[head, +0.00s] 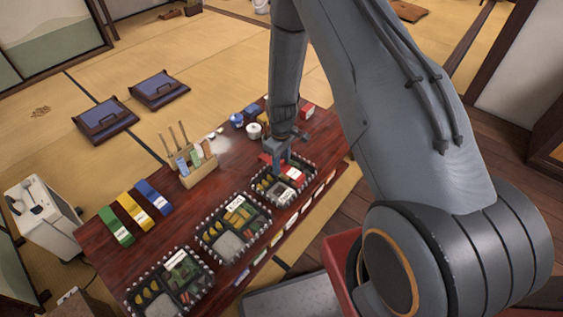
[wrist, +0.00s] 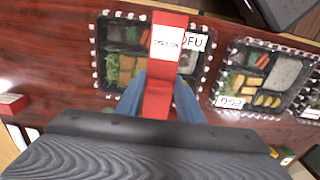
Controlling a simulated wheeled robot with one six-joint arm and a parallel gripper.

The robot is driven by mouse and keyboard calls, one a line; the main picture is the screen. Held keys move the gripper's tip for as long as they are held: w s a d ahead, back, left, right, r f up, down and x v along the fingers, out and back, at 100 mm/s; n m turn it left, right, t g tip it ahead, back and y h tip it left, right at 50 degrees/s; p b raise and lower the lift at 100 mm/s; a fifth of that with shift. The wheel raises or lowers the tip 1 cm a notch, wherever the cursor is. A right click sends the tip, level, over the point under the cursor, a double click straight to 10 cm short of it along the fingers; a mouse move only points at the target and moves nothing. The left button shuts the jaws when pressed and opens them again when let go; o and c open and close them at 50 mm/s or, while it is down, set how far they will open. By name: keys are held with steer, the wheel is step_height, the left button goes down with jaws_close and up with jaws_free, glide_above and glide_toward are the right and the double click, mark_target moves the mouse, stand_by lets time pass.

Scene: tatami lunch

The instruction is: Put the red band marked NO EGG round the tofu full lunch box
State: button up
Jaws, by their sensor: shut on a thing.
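The red band (wrist: 168,75) with a white label is held in my gripper (wrist: 158,100), between its two blue fingers in the wrist view. The label's print appears upside down and is hard to read. In the head view my gripper (head: 278,152) is over the right-hand lunch box (head: 279,193). In the wrist view this box (wrist: 124,38) lies beneath the band and shows a white label ending in "OFU", partly covered by the band. The band crosses above the box's right half there. I cannot tell whether it touches the box.
Two other filled lunch boxes stand in a row, the middle one (head: 229,244) and the near one (head: 181,289). Green (head: 115,228), yellow (head: 134,213) and blue (head: 153,197) bands lie at the left. A wooden holder (head: 198,176) and a white pot (head: 254,131) stand behind.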

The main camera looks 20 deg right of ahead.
mark_target(282, 180)
steer(key=shift+f+b, duration=1.45)
steer(key=shift+f, duration=1.25)
steer(key=shift+s+f+b, duration=0.15)
steer(key=shift+f+b, duration=0.15)
steer(key=shift+f, duration=0.65)
steer(key=o, duration=0.7)
steer(key=shift+c, duration=1.2)
steer(key=shift+r, duration=0.1)
steer(key=shift+r, duration=0.15)
steer(key=o, duration=0.3)
steer(key=shift+r+p, duration=0.5)
steer(key=shift+o, duration=0.2)
steer(key=shift+r+p, duration=2.1)
steer(key=shift+r, duration=1.3)
